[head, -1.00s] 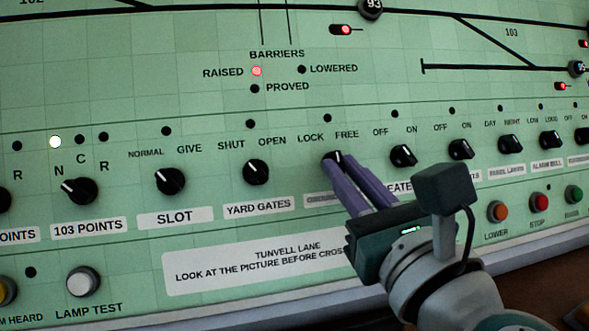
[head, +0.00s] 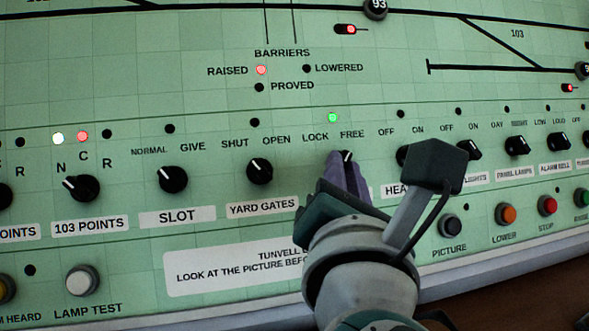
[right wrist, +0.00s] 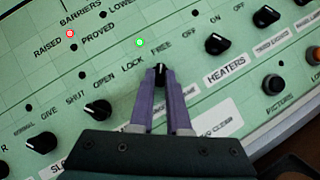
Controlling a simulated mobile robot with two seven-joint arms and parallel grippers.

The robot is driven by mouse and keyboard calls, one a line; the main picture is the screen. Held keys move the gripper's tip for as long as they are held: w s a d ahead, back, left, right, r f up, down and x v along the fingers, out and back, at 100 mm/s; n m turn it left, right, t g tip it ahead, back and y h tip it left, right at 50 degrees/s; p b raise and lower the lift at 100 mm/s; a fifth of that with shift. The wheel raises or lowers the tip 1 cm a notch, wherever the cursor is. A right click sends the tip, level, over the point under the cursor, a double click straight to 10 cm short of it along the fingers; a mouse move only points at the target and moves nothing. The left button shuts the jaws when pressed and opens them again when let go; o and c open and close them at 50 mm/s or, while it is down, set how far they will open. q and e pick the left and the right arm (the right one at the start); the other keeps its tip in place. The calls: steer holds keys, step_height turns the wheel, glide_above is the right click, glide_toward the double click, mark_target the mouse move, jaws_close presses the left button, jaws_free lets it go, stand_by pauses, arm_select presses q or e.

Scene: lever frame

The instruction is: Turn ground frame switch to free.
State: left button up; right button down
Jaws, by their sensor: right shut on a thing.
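The ground frame switch, a black knob (head: 346,157) with a white pointer line, sits on the green panel below the words LOCK and FREE. Its pointer leans up and to the right, toward FREE. My right gripper (head: 345,170) is shut on the knob, with one purple finger on each side. The right wrist view shows the knob (right wrist: 160,71) between the fingertips of that gripper (right wrist: 160,82). A lamp (head: 333,117) above the switch is lit green, also in the right wrist view (right wrist: 140,42). The switch's name label is hidden behind my gripper. My left gripper is not in view.
The yard gates knob (head: 260,171) stands to the left of the switch, and the heaters knob (right wrist: 214,43) close on the right. Push buttons, such as the orange one (head: 505,215), line the lower right. The lower panel edge borders a brown surface.

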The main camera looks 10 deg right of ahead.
stand_by(0.3)
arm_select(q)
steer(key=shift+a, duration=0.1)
arm_select(e)
steer(key=c, duration=0.9)
jaws_free()
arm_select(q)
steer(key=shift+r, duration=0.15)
arm_select(e)
steer(key=v, duration=1)
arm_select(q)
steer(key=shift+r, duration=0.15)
arm_select(e)
steer(key=shift+w+r+m, duration=0.1)
steer(key=shift+m, duration=0.2)
